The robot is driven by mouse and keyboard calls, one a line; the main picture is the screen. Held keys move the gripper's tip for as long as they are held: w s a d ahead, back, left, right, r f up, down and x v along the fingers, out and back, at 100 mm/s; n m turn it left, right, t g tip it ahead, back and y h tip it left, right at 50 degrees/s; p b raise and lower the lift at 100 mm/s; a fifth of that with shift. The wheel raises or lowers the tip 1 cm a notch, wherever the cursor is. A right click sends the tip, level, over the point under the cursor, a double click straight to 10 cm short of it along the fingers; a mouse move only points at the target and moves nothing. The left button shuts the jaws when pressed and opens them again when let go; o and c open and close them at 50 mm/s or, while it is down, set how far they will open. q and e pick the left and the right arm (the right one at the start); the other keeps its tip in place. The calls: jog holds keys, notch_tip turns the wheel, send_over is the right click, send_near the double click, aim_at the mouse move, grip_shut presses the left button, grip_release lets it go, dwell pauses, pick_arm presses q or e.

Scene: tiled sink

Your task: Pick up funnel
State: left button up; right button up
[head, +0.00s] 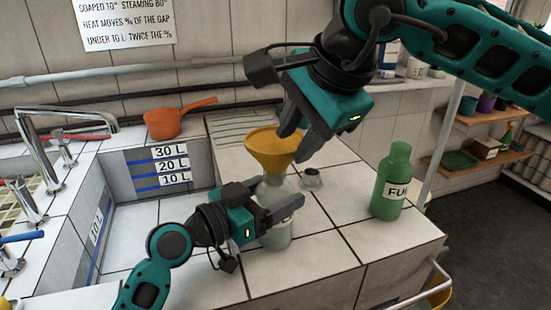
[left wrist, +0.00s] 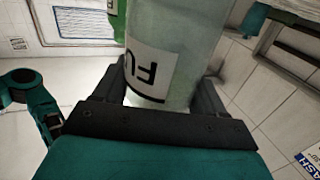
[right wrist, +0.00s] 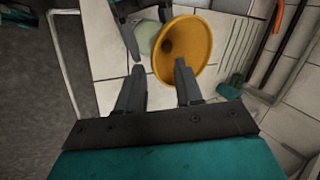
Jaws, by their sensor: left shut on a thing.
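The yellow funnel (head: 271,147) sits mouth-up at the top of a pale, translucent bottle (head: 277,189); its spout is hidden. It also shows in the right wrist view (right wrist: 184,46). My left gripper (head: 283,212) is shut around the bottle's middle, and the bottle stands upright on the tiled counter. The left wrist view shows the bottle (left wrist: 190,35) between the fingers, with part of a label reading "FU". My right gripper (head: 293,147) is open, pointing down beside the funnel's right rim. In the right wrist view its fingers (right wrist: 156,68) are apart, one overlapping the rim.
A green bottle (head: 391,183) labelled "FU…" stands at the counter's right. The counter's front right is clear.

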aim_at(274, 161)
jog(key=x, duration=0.3)
jog(key=shift+s+f, duration=0.1)
grip_shut()
